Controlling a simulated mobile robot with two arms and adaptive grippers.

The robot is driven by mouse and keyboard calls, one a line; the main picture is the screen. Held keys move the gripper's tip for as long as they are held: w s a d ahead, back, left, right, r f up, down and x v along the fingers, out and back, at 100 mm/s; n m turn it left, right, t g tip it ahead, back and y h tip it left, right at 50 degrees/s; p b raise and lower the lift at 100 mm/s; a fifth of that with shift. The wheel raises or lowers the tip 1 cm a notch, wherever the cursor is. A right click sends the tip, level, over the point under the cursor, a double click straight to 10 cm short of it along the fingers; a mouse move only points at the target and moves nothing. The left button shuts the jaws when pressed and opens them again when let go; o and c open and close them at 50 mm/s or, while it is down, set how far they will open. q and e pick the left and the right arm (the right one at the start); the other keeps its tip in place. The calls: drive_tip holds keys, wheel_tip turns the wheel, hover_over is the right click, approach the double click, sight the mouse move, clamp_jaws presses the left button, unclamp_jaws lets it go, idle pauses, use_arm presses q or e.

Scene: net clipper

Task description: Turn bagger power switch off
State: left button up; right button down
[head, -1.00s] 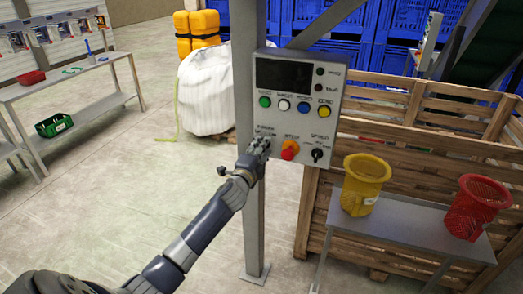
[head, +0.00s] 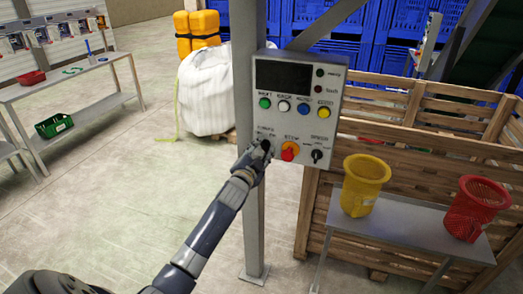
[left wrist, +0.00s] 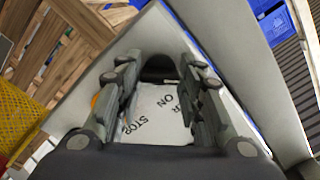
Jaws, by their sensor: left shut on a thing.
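The grey control panel (head: 291,112) is mounted on a grey post, with a dark screen and buttons. My left gripper (head: 262,149) is at the panel's lower left, under a small label, and covers the switch there in the head view. In the left wrist view, a black rounded knob (left wrist: 160,68) sits between the fingertips of my left gripper (left wrist: 160,76), which is shut on it. White panel face with "ON" and "STOP" lettering shows below the knob. The knob's exact setting cannot be read. My right gripper is not in view.
A red-orange stop knob (head: 289,151) and a black selector (head: 317,155) are right of the gripper. A row of coloured buttons (head: 284,105) lies above. A yellow basket (head: 364,185) and red basket (head: 476,208) stand on a bench at right.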

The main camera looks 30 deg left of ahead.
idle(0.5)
use_arm(q)
drive_tip(key=o, duration=1.1)
drive_tip(key=shift+c, duration=0.2)
drive_tip(key=v, duration=1.2)
